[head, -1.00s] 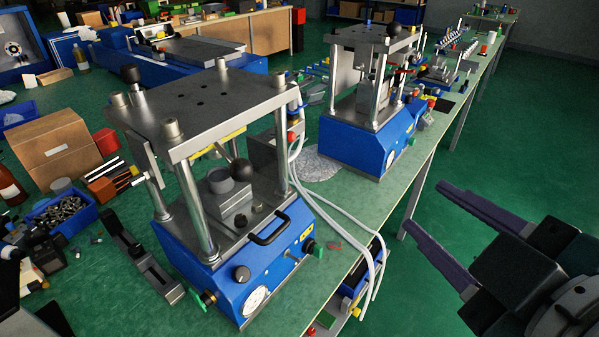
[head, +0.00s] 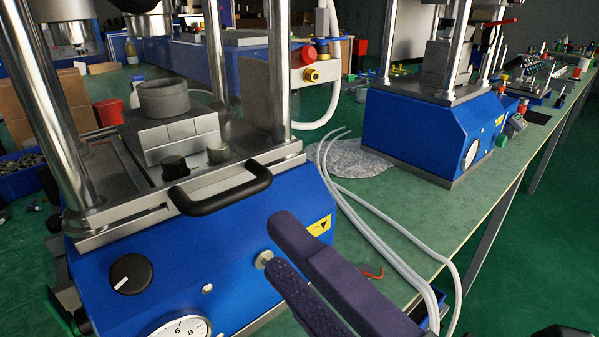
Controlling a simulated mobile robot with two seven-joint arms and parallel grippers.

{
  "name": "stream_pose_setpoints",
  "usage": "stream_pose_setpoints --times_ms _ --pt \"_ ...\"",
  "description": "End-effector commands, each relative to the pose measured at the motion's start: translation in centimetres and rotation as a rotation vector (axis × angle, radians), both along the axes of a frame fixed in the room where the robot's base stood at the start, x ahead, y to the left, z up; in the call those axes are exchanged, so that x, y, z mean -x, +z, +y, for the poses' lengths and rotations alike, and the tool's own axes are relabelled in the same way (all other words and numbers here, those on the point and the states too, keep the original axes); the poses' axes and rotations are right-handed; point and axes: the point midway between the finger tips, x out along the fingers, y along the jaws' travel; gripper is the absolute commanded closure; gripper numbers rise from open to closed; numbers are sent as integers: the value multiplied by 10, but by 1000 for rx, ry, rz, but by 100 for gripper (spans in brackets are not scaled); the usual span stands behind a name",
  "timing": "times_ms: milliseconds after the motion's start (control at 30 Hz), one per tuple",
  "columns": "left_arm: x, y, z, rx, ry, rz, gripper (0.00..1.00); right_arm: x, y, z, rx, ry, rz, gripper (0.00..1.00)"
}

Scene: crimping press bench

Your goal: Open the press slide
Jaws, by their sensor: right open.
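The near press has a blue base (head: 240,255) with a metal slide (head: 120,225) on top. A black bar handle (head: 222,193) is fixed to the slide's front edge. A grey block with a round cup (head: 164,98) sits on the slide, with two dark knobs (head: 175,167) in front of it. My right gripper (head: 276,243) is open and empty. Its dark purple fingers point up and left, in front of the press base, below and right of the handle; I see no contact with the handle. My left gripper is not in view.
Steel columns (head: 279,70) rise around the slide. White hoses (head: 385,245) run over the green bench top (head: 400,200) to the right. A second blue press (head: 425,130) stands behind. A dial gauge (head: 182,327) and black knob (head: 130,273) are on the near press front.

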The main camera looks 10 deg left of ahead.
Motion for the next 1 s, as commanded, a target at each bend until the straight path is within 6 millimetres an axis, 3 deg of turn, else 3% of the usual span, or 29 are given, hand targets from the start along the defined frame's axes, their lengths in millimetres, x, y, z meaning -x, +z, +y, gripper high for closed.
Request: stream_pose_setpoints --times_ms 400,800,1000 --pt "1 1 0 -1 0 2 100 -45 14 56 -2 -2 0 56" --pt "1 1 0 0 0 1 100 -50 15 64 -2 -3 2 56" --pt "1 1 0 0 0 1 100 -50 15 63 -2 -2 3 78"
